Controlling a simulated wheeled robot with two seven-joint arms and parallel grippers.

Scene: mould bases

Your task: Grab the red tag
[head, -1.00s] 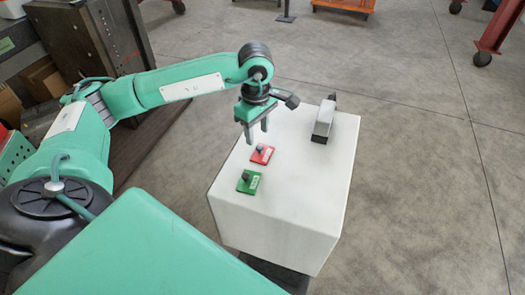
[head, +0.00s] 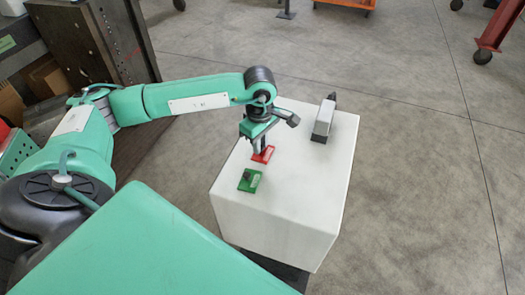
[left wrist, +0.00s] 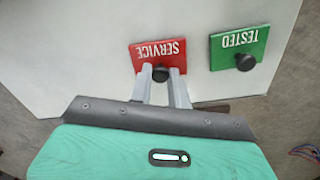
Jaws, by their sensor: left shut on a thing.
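The red tag (head: 264,154) lies flat on top of the white block, with my left gripper over it. In the left wrist view the red tag (left wrist: 158,55) reads "SERVICE" and has a black knob (left wrist: 160,73). My left gripper (head: 261,149) points down, and its fingers (left wrist: 161,80) are shut on the knob, one on each side. The fingers and hand hide part of the tag in the head view. My right gripper is in neither view.
A green tag (head: 249,181) marked "TESTED" (left wrist: 239,46), also with a black knob, lies beside the red one. A grey and black device (head: 324,120) stands near the far right edge of the white block (head: 290,200). The block's right side is clear.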

